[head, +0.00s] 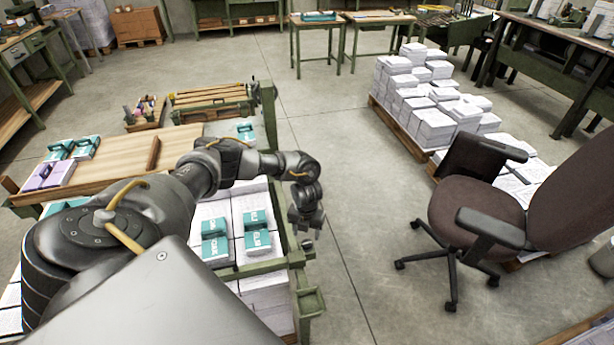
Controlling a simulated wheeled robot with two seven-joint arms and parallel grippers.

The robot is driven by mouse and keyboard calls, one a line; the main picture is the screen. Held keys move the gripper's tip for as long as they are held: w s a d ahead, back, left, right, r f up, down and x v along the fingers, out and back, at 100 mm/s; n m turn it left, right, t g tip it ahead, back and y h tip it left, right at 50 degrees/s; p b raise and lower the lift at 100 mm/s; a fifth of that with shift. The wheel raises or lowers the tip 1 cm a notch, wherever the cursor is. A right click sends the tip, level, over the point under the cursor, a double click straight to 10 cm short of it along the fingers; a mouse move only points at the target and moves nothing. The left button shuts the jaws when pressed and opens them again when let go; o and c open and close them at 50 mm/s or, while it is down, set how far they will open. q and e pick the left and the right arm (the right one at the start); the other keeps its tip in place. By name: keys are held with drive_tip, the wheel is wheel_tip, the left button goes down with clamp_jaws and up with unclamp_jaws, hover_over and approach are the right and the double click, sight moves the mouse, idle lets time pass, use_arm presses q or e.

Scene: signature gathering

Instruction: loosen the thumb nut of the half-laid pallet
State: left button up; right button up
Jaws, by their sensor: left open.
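My left gripper (307,226) hangs open, fingers down, at the right edge of a green metal frame (296,272). Inside the frame stand stacks of white printed sheets (265,290), with teal labelled blocks (257,242) on top. A small knob-like part (307,244) shows just below the fingers; I cannot tell whether it is the thumb nut or whether they touch it. Further right, a wooden pallet (385,118) on the floor bears white paper stacks (435,125) of uneven height. My left arm hides part of the bench. My right gripper is not in view.
A brown office chair (490,205) stands to the right. A wooden bench top (115,185) with teal and purple blocks lies left. Worktables (350,20) stand at the back. The floor (350,215) between frame and chair is clear.

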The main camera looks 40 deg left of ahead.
sight(306, 244)
use_arm(q)
drive_tip(key=shift+f, duration=2.7)
drive_tip(key=c, duration=0.8)
drive_tip(key=shift+d, duration=0.2)
drive_tip(key=shift+c, duration=1)
drive_tip(key=shift+a, duration=0.1)
